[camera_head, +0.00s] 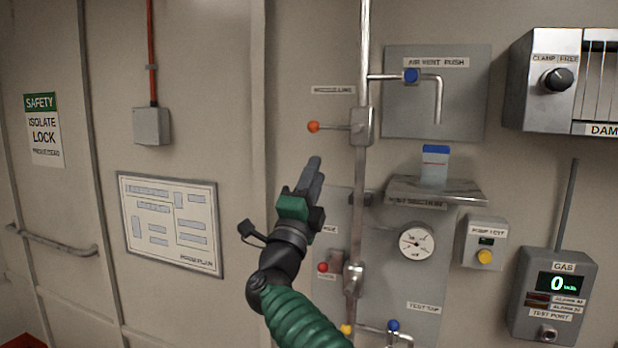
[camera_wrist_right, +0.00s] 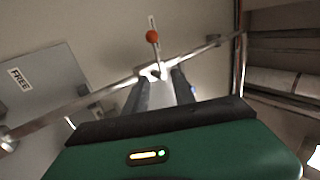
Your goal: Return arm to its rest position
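My right arm comes up from the bottom of the head view in a green sleeve. Its gripper (camera_head: 314,168) is raised in front of the wall, left of the vertical pipe (camera_head: 359,200) and below the orange-knobbed lever (camera_head: 313,127). In the right wrist view the two dark fingers of my right gripper (camera_wrist_right: 161,82) stand apart with nothing held between them. Beyond the fingertips the orange lever knob (camera_wrist_right: 152,36) and the pipe (camera_wrist_right: 100,95) show. I cannot tell how far off they are. My left gripper is in neither view.
A shelf (camera_head: 440,190) holds a blue-topped white box (camera_head: 434,165). A gauge (camera_head: 416,242), a pump test box (camera_head: 484,243) and a gas meter (camera_head: 553,295) are at right. A framed plan (camera_head: 172,263) and a handrail (camera_head: 50,243) are at left.

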